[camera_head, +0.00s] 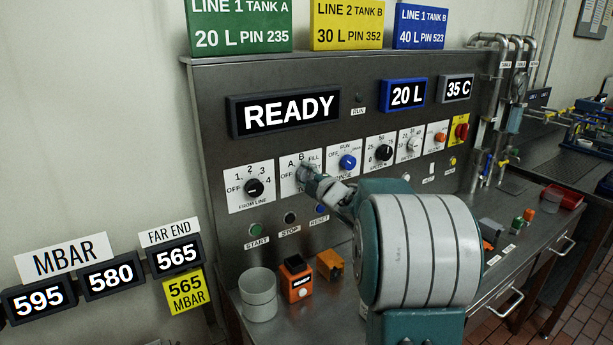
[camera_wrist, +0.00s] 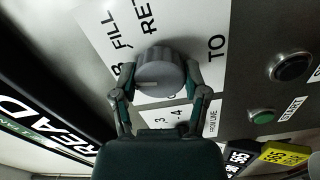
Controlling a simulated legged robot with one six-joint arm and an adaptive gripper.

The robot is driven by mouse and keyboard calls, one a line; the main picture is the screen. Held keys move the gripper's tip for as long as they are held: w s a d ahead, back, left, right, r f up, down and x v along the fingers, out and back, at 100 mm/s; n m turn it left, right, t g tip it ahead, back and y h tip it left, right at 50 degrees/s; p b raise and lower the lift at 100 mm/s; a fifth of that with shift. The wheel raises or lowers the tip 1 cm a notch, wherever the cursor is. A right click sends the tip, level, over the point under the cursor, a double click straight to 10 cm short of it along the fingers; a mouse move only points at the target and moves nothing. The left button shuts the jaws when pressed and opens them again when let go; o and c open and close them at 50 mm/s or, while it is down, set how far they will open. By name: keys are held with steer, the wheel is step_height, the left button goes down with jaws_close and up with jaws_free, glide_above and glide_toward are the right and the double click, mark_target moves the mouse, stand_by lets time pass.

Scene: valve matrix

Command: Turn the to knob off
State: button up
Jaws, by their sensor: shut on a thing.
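The TO knob is a grey round dial on a white label plate (camera_head: 289,183) marked A, B and FILL in the head view, where my gripper (camera_head: 308,176) largely covers it. In the wrist view the knob (camera_wrist: 160,74) sits between the two fingers of my gripper (camera_wrist: 158,82), which is shut on it from both sides. A thin pointer line on the knob points to the left of the wrist picture, towards the panel's top, near the B mark. The exact setting cannot be told. OFF and A are hidden in the wrist view.
The FROM LINE knob (camera_head: 254,188) is close on the left and the blue rinse knob (camera_head: 347,162) on the right. START (camera_head: 256,230), STOP (camera_head: 289,218) and RESET buttons lie below. A READY display (camera_head: 289,110) is above. A grey cup (camera_head: 259,296) stands on the bench.

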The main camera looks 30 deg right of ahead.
steer(key=n, duration=0.4)
steer(key=shift+a+f+n, duration=0.1)
steer(key=shift+f+n, duration=0.2)
steer(key=n, duration=0.5)
steer(key=shift+f, duration=0.2)
steer(key=n, duration=0.5)
steer(key=shift+f+n, duration=0.1)
steer(key=shift+n, duration=0.3)
steer(key=n, duration=0.4)
steer(key=shift+d+n, duration=0.2)
steer(key=shift+n, duration=0.2)
steer(key=o, duration=1.1)
steer(key=shift+o, duration=0.2)
steer(key=shift+r, duration=0.2)
